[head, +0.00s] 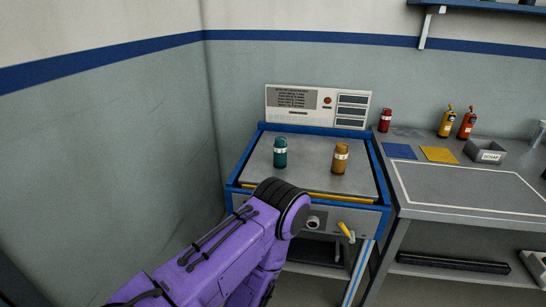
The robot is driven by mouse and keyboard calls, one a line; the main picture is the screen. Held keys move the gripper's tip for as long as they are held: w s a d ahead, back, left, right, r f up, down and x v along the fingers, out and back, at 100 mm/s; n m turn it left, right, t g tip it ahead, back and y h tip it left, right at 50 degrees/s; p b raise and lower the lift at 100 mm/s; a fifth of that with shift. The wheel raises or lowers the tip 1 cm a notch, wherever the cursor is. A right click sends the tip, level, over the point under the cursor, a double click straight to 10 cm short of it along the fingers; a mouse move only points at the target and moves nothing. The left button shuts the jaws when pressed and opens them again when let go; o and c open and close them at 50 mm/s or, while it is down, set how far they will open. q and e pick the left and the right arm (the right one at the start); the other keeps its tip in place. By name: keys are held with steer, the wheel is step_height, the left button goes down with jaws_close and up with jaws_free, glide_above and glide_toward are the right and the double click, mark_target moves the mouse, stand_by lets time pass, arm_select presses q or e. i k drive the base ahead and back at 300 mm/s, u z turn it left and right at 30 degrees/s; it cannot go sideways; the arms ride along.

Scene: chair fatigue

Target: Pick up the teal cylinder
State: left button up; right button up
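The teal cylinder (280,153) stands upright on the metal top of the blue-framed station, left of its middle. It has a dark cap and a pale band. An orange cylinder (340,159) of similar shape stands upright to its right, with a clear gap between them. My purple arm comes in from the lower left, and its black joint is in front of the station's front edge, below the teal cylinder in the picture. I see no fingers of my left or right gripper. Nothing holds the teal cylinder.
The blue-framed station (257,146) has a raised rim and a panel (318,106) behind it. A grey workbench (460,187) to the right bears a red cylinder (385,120), yellow and red bottles, blue and yellow squares and a grey bin (485,152). A wall is close on the left.

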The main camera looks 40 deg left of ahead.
mark_target(280, 154)
steer(key=u, duration=0.6)
steer(key=i, duration=0.8)
steer(key=u, duration=0.45)
